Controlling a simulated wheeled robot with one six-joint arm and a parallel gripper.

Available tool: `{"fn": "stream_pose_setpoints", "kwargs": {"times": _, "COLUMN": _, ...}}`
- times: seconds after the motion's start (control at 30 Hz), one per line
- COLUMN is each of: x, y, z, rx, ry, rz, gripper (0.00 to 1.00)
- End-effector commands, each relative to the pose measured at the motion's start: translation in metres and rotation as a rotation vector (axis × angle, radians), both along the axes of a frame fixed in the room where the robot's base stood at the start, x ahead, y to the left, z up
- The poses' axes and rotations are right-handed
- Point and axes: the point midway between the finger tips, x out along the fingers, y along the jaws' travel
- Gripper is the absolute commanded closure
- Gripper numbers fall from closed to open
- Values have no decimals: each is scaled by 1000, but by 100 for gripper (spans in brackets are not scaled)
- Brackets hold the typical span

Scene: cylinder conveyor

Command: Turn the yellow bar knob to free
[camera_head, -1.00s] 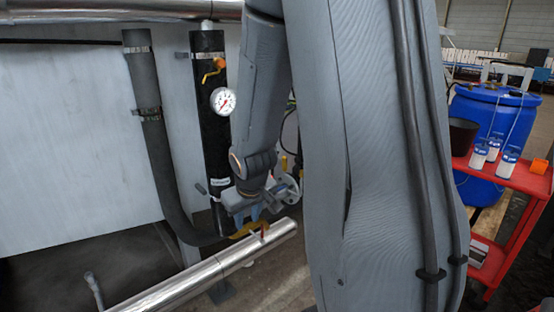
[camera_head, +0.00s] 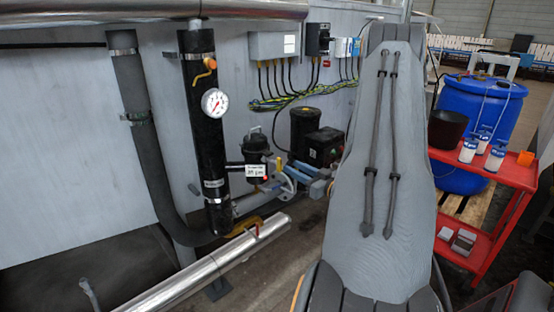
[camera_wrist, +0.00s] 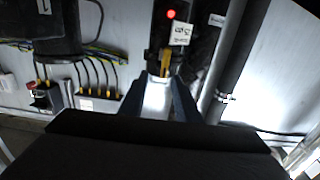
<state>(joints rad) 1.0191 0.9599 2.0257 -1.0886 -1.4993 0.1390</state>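The yellow bar knob (camera_wrist: 165,63) shows in the wrist view, upright in the picture, just beyond the gap between my fingertips. It is on a dark unit with a white label and a red light. My gripper (camera_wrist: 158,83) is open, with one dark blue finger on each side of the knob's line. I cannot tell whether either finger touches it. In the head view my gripper (camera_head: 285,178) is small, beside the black labelled unit (camera_head: 254,153).
A black vertical pipe with a gauge (camera_head: 215,101) stands left of the unit. A silver pipe (camera_head: 205,268) with a yellow lever (camera_head: 246,226) runs below. A grey box (camera_head: 274,46) with cables is behind. A red cart (camera_head: 512,172) and blue drum (camera_head: 490,105) stand right.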

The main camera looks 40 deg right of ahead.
Motion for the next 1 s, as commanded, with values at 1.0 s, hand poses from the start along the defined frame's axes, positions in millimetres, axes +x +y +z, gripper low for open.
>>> {"fn": "stream_pose_setpoints", "kwargs": {"times": 1.0, "x": 78, "y": 14, "z": 0, "rx": -1, "ry": 2, "rz": 14, "gripper": 96}}
